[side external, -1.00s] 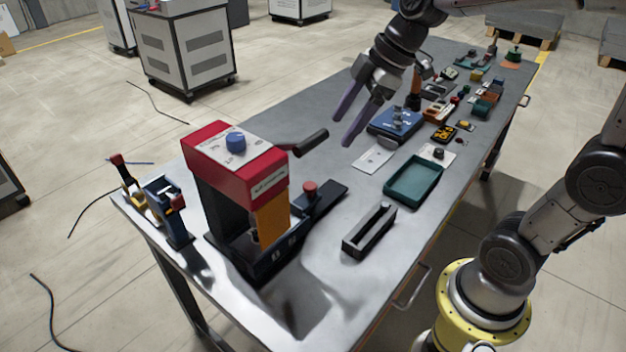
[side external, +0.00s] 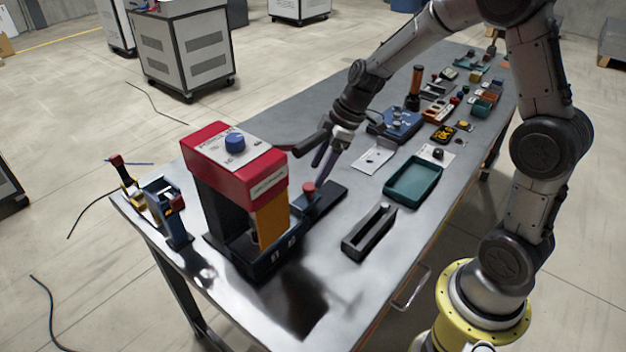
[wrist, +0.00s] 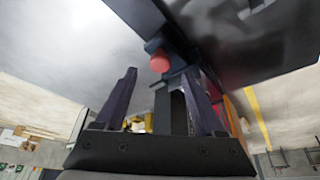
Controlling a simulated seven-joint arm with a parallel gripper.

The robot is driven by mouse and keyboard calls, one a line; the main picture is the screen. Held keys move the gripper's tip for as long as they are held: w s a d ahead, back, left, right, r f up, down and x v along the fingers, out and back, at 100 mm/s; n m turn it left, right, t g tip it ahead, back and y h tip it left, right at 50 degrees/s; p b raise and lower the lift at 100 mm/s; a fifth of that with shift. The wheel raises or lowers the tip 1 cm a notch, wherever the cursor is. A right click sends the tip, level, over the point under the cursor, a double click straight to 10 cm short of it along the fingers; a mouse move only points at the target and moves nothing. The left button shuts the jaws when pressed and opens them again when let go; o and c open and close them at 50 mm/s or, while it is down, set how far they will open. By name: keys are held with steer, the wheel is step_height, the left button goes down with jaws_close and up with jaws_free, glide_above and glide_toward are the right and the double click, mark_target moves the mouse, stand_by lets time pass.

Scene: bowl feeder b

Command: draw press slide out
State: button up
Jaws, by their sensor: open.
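The press (side external: 236,170) stands at the near left end of the table, with a red head, a blue top knob and a black side lever. Its slide (side external: 328,196) extends from the right side of its base and carries an upright red knob (side external: 309,187). My gripper (side external: 320,168) is open, angled down just above and beside the red knob. In the wrist view, the red knob (wrist: 159,62) appears between and beyond the two purple fingertips (wrist: 158,76). No contact with it is visible. How far the slide reaches into the press is hidden.
A black slotted block (side external: 369,232) and a green tray (side external: 413,180) lie to the right. A blue box (side external: 397,122) and several small parts fill the far table. Small blue and yellow fixtures (side external: 165,207) stand left of the press. The front table surface is clear.

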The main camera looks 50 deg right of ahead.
mark_target(310, 185)
steer(key=shift+x, duration=2.1)
jaws_close()
steer(key=shift+r, duration=0.1)
